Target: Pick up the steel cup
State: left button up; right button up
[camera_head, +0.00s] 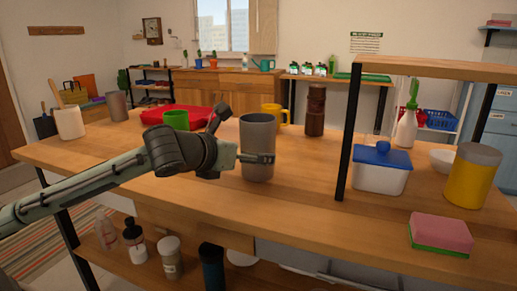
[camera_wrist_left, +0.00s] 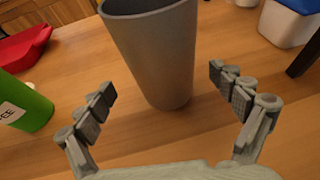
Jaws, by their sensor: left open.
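The steel cup, a tall grey tumbler (camera_head: 258,135), stands upright on the wooden table in the middle of the head view. In the left wrist view the steel cup (camera_wrist_left: 160,55) fills the upper middle. My left gripper (camera_head: 246,136) reaches in from the left at the cup. In the left wrist view its two fingers (camera_wrist_left: 163,82) are spread wide, one to each side of the cup, with visible gaps. It is open and holds nothing. My right gripper is not in view.
A green cup (camera_head: 176,120) and a red tray (camera_head: 165,112) are left of the grey cup. A yellow mug (camera_head: 272,113) and a brown grinder (camera_head: 315,112) stand behind. A blue-lidded container (camera_head: 381,172), shelf post (camera_head: 347,140) and pink sponge (camera_head: 440,232) are right.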

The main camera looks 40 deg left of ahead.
pick_arm(q)
jog(key=shift+x, duration=2.4)
jog(key=shift+d, duration=0.25)
jog(key=c, duration=1.2)
jog(key=shift+c, duration=1)
jog(key=shift+r, duration=0.15)
